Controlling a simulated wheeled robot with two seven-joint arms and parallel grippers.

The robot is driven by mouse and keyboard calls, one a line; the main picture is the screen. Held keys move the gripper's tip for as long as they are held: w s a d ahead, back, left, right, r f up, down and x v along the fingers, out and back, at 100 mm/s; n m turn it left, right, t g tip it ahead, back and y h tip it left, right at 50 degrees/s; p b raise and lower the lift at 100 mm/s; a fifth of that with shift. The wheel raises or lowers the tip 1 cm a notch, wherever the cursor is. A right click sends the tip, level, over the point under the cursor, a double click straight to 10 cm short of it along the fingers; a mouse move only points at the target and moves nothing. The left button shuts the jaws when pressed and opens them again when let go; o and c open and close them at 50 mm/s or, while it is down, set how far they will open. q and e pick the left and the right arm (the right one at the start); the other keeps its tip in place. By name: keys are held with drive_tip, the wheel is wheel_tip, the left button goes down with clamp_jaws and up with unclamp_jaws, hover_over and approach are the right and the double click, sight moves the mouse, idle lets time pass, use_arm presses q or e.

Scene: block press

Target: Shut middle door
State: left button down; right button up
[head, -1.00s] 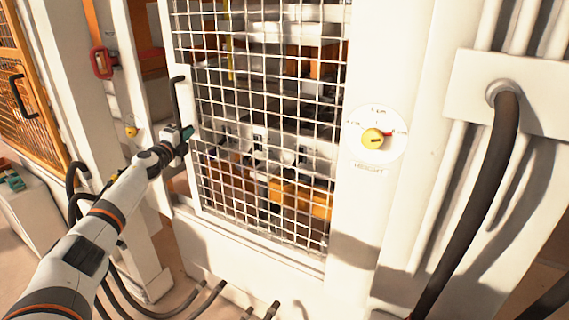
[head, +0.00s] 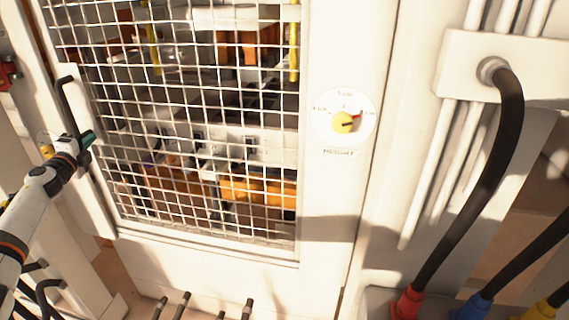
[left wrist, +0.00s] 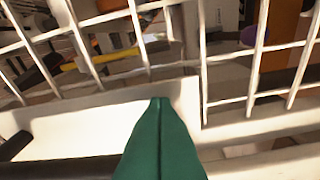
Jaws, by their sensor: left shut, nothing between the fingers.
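The middle door (head: 195,125) is a white-framed wire-mesh panel that fills the left half of the head view. Its black bar handle (head: 66,100) is on its left edge. The door looks close to its frame, but I cannot tell whether it is fully shut. My left gripper (head: 88,139) is shut and empty, its green fingertips at the door's left frame strip, just right of the handle's lower end. In the left wrist view, the green fingers (left wrist: 160,140) overlap the white door frame (left wrist: 70,130) below the mesh; contact is unclear. My right gripper is not in view.
A thick black cable (head: 497,180) drops from a white box at right to a red plug (head: 408,302). Several short black hose ends (head: 180,306) stand below the door. Orange machinery is behind the mesh.

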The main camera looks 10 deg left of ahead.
use_arm(q)
drive_tip(key=shift+s+a+r, duration=0.15)
drive_tip(key=shift+a+r, duration=0.1)
drive_tip(key=shift+r, duration=0.05)
drive_tip(key=b+v, duration=0.1)
drive_tip(key=v, duration=1.1)
drive_tip(key=shift+d+f, duration=0.2)
drive_tip(key=shift+d, duration=0.05)
idle(0.3)
